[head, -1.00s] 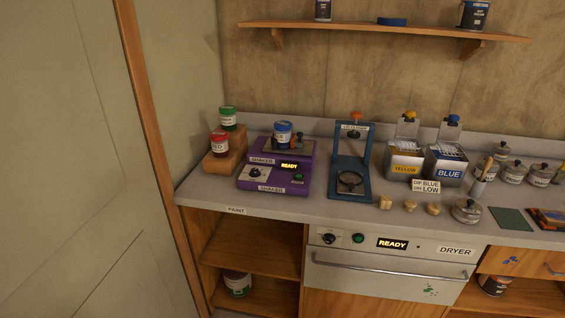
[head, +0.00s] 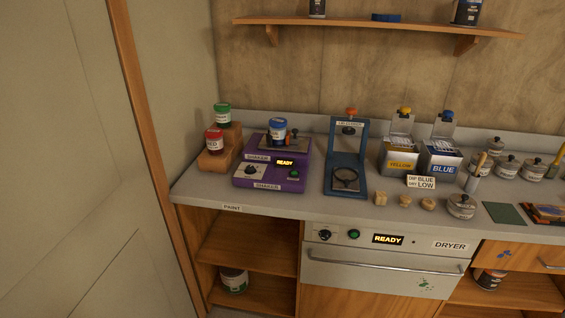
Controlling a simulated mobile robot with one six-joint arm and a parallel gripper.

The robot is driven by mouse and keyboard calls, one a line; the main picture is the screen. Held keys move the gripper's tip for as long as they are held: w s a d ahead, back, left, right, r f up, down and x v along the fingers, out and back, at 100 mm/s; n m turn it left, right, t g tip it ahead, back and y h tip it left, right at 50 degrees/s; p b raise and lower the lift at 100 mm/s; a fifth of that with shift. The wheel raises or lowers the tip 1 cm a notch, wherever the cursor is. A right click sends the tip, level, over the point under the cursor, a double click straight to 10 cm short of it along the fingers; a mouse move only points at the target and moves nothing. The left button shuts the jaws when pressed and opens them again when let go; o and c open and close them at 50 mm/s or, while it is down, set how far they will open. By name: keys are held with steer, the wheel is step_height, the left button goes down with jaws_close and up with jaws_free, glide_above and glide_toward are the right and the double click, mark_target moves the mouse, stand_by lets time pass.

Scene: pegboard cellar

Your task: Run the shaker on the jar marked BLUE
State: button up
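The purple shaker (head: 272,162) stands at the left part of the counter. Its lit display (head: 285,162) reads READY. A dark knob (head: 250,169) and a small green button (head: 293,174) are on its front. A jar with a blue lid and a blue label (head: 278,131) stands upright on the shaker's top plate; its label text is too small to read. A small lever or clamp part shows beside the jar at its right. My gripper is not in view.
Red-labelled (head: 214,141) and green-lidded (head: 223,114) jars stand on a wooden step block (head: 218,158) left of the shaker. A blue press-like stand (head: 346,180) is to its right, then yellow (head: 400,160) and blue (head: 440,161) boxes. The dryer (head: 386,262) below reads READY.

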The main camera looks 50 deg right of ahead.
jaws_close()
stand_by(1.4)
